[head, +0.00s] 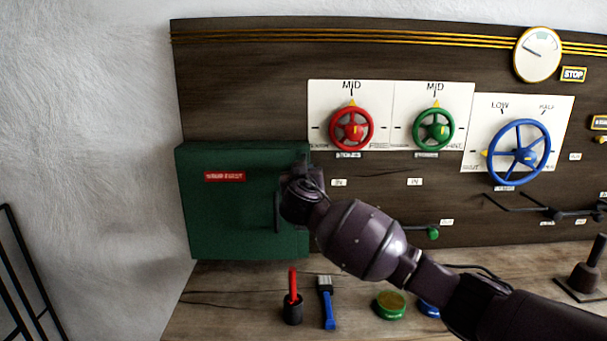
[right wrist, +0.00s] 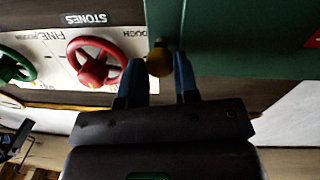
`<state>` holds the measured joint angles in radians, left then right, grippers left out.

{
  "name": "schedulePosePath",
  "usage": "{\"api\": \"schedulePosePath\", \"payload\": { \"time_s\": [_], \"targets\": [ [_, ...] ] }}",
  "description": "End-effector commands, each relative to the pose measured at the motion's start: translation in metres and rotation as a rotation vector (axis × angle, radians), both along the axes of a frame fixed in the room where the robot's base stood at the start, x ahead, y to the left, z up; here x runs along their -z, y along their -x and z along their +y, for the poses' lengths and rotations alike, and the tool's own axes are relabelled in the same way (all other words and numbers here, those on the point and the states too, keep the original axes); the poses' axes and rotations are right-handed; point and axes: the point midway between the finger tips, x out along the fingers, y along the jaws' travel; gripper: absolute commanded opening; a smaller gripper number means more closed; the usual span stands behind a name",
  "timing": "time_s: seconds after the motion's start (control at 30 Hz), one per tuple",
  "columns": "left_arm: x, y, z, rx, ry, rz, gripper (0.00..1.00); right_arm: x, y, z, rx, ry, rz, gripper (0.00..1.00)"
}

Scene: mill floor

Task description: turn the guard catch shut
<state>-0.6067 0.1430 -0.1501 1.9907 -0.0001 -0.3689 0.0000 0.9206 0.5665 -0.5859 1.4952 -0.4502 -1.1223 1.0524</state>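The green guard box (head: 235,235) is on the left of the panel with a red label on its front. The catch sits at the box's edge; in the right wrist view its brass-coloured knob (right wrist: 159,62) shows against the green box (right wrist: 235,35). My right gripper (right wrist: 160,75) has its two blue fingers on either side of the knob, which fills the gap between their tips. In the head view my right arm comes in from the right and its wrist hides the catch and the fingertips. My left gripper is not in view.
A red handwheel (head: 351,129), green handwheel (head: 433,130) and blue handwheel (head: 519,152) are on the panel to the right.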

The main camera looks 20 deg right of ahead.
Motion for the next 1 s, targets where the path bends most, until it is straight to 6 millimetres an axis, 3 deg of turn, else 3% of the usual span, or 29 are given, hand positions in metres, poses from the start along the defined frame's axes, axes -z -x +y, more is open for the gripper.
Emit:
{"api": "schedulePosePath", "payload": {
  "time_s": [0.07, 0.47, 1.0],
  "targets": [
    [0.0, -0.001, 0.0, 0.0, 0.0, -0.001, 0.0, 0.0, 0.0, 0.0, 0.0, 0.0, 0.0, 0.05],
    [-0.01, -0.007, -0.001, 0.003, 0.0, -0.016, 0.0, 0.0, 0.001, 0.0, 0.001, 0.073, 0.023, 0.05],
    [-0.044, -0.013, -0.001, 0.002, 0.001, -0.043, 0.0, -0.002, 0.001, 0.0, 0.002, 0.515, 0.15, 0.05]
  ]
}}
